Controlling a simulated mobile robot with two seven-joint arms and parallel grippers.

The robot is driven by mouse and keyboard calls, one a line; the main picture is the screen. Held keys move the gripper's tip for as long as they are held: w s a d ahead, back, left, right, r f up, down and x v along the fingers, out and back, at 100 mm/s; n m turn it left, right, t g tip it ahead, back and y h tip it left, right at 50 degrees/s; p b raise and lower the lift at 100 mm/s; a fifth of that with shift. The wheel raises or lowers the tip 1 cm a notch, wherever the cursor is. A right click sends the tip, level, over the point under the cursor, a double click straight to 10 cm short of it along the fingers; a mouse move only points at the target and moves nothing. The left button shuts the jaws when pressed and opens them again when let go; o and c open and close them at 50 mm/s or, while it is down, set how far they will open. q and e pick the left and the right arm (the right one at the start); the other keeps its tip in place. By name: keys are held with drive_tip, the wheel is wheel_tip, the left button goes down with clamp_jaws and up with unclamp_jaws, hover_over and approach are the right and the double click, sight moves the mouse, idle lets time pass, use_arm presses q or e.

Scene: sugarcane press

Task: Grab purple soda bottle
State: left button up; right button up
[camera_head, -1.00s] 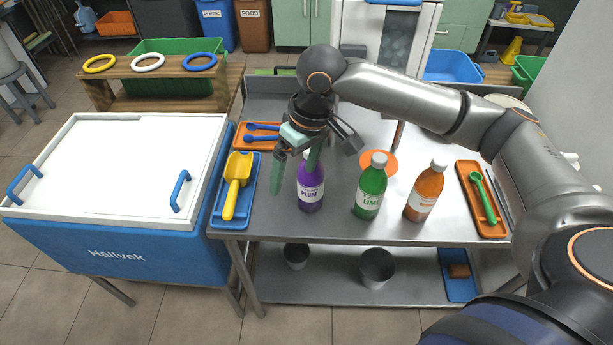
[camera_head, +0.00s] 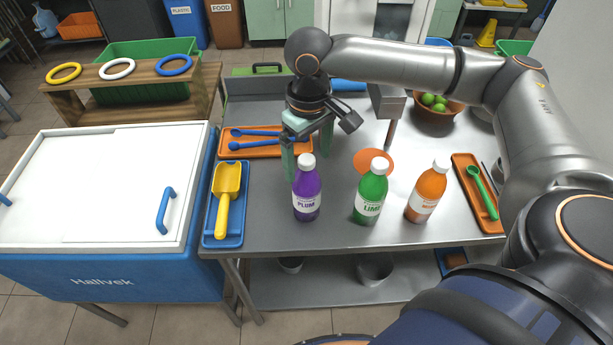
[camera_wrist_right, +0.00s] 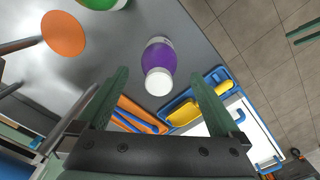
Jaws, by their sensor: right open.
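The purple bottle (camera_head: 306,192), labelled PLUM and white-capped, stands upright near the front edge of the metal table, left of the green LIME bottle (camera_head: 371,194). In the right wrist view the purple bottle (camera_wrist_right: 158,58) lies ahead of and roughly between the two finger lines. My right gripper (camera_head: 307,162) is open and empty, pointing down just behind the bottle, with its green fingers apart. In the right wrist view my right gripper (camera_wrist_right: 158,82) also shows open, with nothing held.
An orange bottle (camera_head: 427,191) stands right of the green one. A blue tray (camera_head: 212,224) with a yellow scoop (camera_head: 227,190) is at the left, and an orange tray (camera_head: 285,149) with blue spoons lies behind. Another orange tray (camera_head: 465,171) holds a green spoon.

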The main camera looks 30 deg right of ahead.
sight(307, 172)
drive_tip(key=f, duration=0.5)
drive_tip(key=shift+w, duration=0.3)
drive_tip(key=shift+c, duration=0.4)
clamp_jaws()
drive_tip(key=shift+r, duration=0.1)
